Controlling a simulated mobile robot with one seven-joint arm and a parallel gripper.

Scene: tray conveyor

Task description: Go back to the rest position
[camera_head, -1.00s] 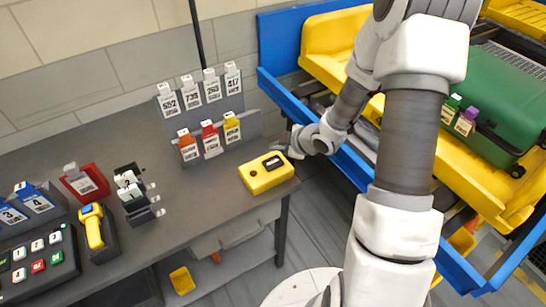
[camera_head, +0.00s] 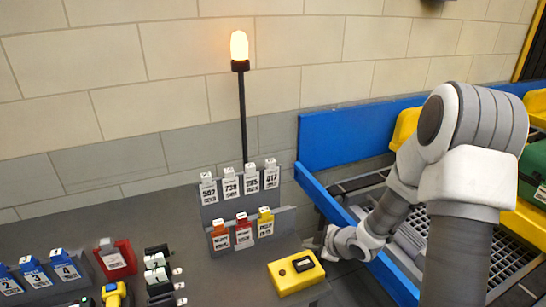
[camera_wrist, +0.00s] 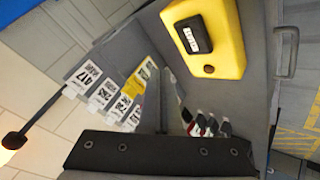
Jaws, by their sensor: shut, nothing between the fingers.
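My gripper (camera_head: 330,244) is at the end of my arm, above the right edge of the grey table, just up and right of the yellow box with a dark display. It is shut with nothing held. In the wrist view the dark gripper body (camera_wrist: 160,152) fills the bottom, and the yellow box (camera_wrist: 207,38) lies beyond it at the top. In the head view the yellow box (camera_head: 297,275) sits on the table, apart from my gripper.
A tag rack (camera_head: 240,190) holds white, orange, red and yellow tags at the table's back. A lit lamp (camera_head: 239,46) stands behind it on a pole. The blue-edged conveyor (camera_head: 345,140) with yellow trays is at right. A red holder (camera_head: 115,259) is at left.

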